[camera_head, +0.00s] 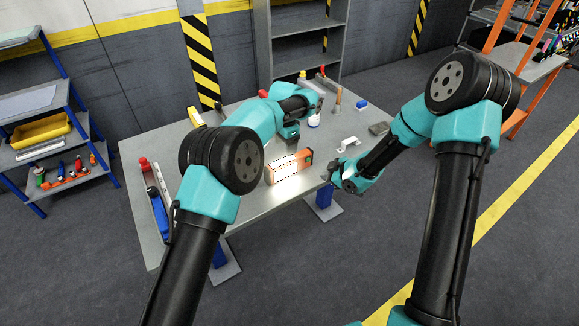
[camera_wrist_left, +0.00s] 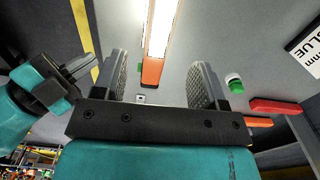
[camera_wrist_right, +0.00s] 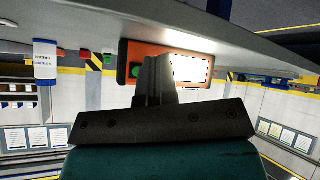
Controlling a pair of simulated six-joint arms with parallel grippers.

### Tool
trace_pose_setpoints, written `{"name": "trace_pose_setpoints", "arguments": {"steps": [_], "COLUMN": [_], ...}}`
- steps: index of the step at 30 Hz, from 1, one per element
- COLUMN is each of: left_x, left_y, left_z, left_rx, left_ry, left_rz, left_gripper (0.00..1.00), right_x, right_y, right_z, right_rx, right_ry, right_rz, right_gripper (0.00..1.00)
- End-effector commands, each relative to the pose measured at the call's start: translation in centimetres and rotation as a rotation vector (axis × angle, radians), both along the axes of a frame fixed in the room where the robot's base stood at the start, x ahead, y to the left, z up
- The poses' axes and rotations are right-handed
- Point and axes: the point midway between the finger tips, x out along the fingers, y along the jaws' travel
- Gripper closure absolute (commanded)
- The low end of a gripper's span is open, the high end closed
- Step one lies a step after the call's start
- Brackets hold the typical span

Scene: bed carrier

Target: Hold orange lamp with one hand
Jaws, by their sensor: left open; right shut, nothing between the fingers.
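The orange lamp (camera_head: 271,177) lies on the grey table with its bright panel lit and a dark and green end on the right. In the left wrist view its glowing panel and orange end (camera_wrist_left: 152,72) show between the fingers, beyond them. My left gripper (camera_head: 289,137) is open and points down just behind the lamp, apart from it. My right gripper (camera_head: 334,173) is shut and empty, just right of the lamp's end. In the right wrist view the lamp's orange body (camera_wrist_right: 150,49) shows behind the closed fingers (camera_wrist_right: 155,65); I cannot tell whether they touch.
The grey table (camera_head: 255,212) has free room at the front. A blue and grey tool (camera_head: 158,208) lies at its left. A white bottle (camera_head: 314,121), a white bracket (camera_head: 348,144) and a grey block (camera_head: 379,129) lie behind and to the right.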

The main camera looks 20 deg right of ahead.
Motion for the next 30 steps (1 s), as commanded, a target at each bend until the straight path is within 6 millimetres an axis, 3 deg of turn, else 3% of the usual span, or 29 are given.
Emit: {"name": "trace_pose_setpoints", "arguments": {"steps": [3,9,25,30], "left_x": [0.0,0.0,0.0,1.0], "left_y": [0.0,0.0,0.1,1.8], "left_z": [2.0,3.8,4.0,3.8], "left_rx": [-0.001,0.001,0.000,-0.061], "left_ry": [-0.001,0.000,0.001,0.023], "left_rz": [0.000,-0.001,0.001,0.070], "left_gripper": [0.34,0.34,0.34,0.34], "right_x": [0.0,0.0,0.0,1.2], "right_y": [0.0,0.0,0.0,-1.9], "right_z": [0.0,0.0,0.0,1.4], "right_rx": [0.000,0.000,0.000,-0.021], "right_ry": [0.000,0.000,-0.001,-0.020], "right_rz": [0.000,0.000,-0.001,-0.026], "right_gripper": [1.00,1.00,1.00,1.00]}}
